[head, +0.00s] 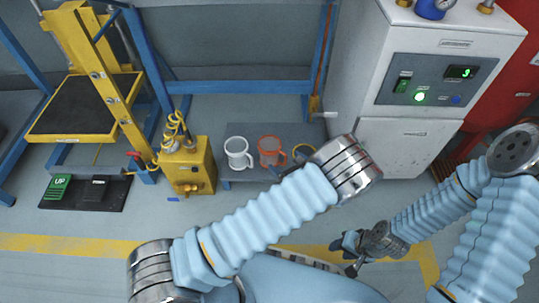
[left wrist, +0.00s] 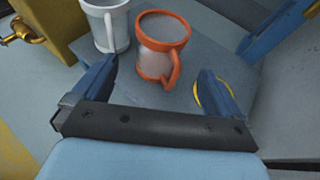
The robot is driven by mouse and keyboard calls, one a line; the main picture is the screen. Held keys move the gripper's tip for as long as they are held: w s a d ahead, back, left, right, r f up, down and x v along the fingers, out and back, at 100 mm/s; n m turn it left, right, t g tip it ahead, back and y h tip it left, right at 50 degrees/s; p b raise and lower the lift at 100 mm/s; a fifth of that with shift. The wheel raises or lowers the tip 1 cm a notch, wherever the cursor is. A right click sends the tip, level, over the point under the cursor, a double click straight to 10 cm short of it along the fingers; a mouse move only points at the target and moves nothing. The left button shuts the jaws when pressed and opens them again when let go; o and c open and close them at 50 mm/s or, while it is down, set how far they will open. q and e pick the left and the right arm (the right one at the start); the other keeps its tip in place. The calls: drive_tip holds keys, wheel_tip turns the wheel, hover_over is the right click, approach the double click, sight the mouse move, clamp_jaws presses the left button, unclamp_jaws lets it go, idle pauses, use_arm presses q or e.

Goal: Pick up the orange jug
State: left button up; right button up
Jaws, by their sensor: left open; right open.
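The orange jug (head: 270,150) stands upright on a low grey platform, with a white jug (head: 238,153) to its left. In the left wrist view the orange jug (left wrist: 160,58) shows an orange rim, base and handle and a paler body. Its handle points toward my gripper. My left gripper (left wrist: 158,74) is open and empty, its blue fingers spread on either side of the handle side of the jug; I cannot tell how far above it they are. In the head view my left wrist partly hides this gripper. My right gripper (head: 350,254) is open and empty, low over the floor.
A yellow pump unit (head: 187,165) stands left of the jugs. A yellow ring (left wrist: 214,97) lies on the platform (left wrist: 232,68) near my left gripper's right finger. Blue frame posts (head: 318,60) rise behind. A white control cabinet (head: 395,140) stands to the right.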

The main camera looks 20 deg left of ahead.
sight(275, 153)
use_arm(q)
drive_tip(key=x, duration=0.4)
drive_tip(key=shift+w+a+f, duration=0.1)
drive_tip(key=shift+a+f, duration=0.05)
drive_tip(key=shift+f, duration=0.05)
drive_tip(key=b+x, duration=0.1)
drive_tip(key=x, duration=0.4)
drive_tip(key=shift+w+b, duration=0.1)
drive_tip(key=shift+b, duration=0.2)
drive_tip(key=c, duration=1)
drive_tip(key=shift+r, duration=0.1)
